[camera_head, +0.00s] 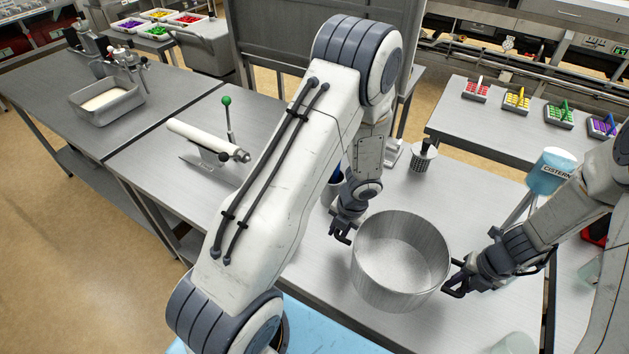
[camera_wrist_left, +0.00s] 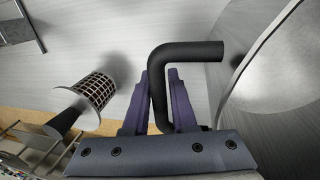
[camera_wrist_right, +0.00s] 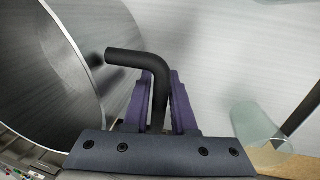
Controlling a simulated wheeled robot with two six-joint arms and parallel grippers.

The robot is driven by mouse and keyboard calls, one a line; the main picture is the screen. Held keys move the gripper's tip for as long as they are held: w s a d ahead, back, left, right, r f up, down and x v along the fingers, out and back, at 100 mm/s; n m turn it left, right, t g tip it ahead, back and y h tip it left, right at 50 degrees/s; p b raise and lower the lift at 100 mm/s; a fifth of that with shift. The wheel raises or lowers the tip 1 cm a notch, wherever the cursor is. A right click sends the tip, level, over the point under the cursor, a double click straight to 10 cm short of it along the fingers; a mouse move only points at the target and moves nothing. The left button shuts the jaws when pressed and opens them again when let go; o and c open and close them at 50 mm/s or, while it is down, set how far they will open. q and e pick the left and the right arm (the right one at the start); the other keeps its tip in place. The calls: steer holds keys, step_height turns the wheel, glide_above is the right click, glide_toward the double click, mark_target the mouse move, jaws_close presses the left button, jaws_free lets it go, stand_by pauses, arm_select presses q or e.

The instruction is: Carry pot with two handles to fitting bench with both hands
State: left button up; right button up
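The pot (camera_head: 400,262) is a wide, open, empty brushed-metal cylinder, upright at the lower middle of the head view. Its wall shows in the left wrist view (camera_wrist_left: 285,75) and right wrist view (camera_wrist_right: 45,70). My left gripper (camera_head: 342,238) is at its left side, with its fingers closed around a black bent handle (camera_wrist_left: 158,85). My right gripper (camera_head: 458,284) is at its right side, with its fingers closed around the other black handle (camera_wrist_right: 158,85). The pot is over a metal bench (camera_head: 355,295); I cannot tell whether it touches it. No label identifies the fitting bench.
A perforated metal cup (camera_head: 424,157) stands behind the pot. A blue cistern (camera_head: 552,170) is at the right. A device with a green-knobbed lever (camera_head: 212,145) lies on the bench at left. A further bench (camera_head: 500,125) holds coloured trays. Brown floor shows at left.

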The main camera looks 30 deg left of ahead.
arm_select(q)
steer(key=shift+o, duration=0.9)
steer(key=shift+r, duration=0.1)
arm_select(e)
steer(key=shift+o, duration=0.9)
steer(key=shift+r, duration=0.1)
arm_select(q)
step_height(320, 180, up, 12)
steer(key=d, duration=0.2)
steer(key=shift+d, duration=0.15)
arm_select(e)
step_height(320, 180, up, 12)
steer(key=d, duration=0.2)
steer(key=shift+d, duration=0.2)
